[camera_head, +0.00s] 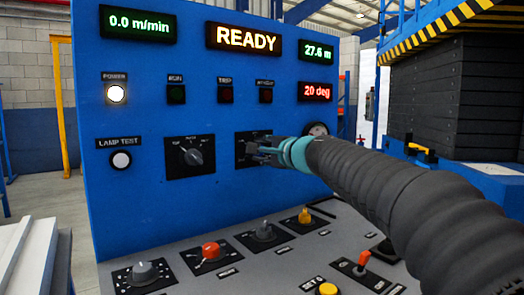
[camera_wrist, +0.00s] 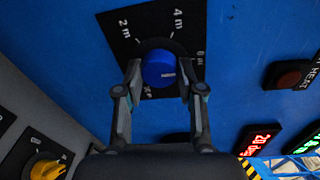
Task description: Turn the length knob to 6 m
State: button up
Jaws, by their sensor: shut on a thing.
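The length knob (camera_wrist: 158,70) is a blue round knob on a black plate (camera_wrist: 150,25), marked 2 m, 4 m and 6 m around it, with another mark below that I cannot read fully. A small white mark on the knob sits right of its middle, on the side of the 6 m label (camera_wrist: 200,58); its exact direction is hard to tell. My gripper (camera_wrist: 161,72) has one finger on each side of the knob and is shut on it. In the head view my gripper (camera_head: 262,150) reaches the plate (camera_head: 241,139) and hides the knob.
A sloped desk (camera_head: 225,270) with several knobs and levers lies below. Displays show READY (camera_head: 243,38), 27.6 m (camera_head: 318,57) and 20 deg (camera_head: 315,92).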

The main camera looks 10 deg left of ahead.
jog(key=o, duration=1.1)
jog(key=shift+o, duration=0.2)
jog(key=v, duration=1.2)
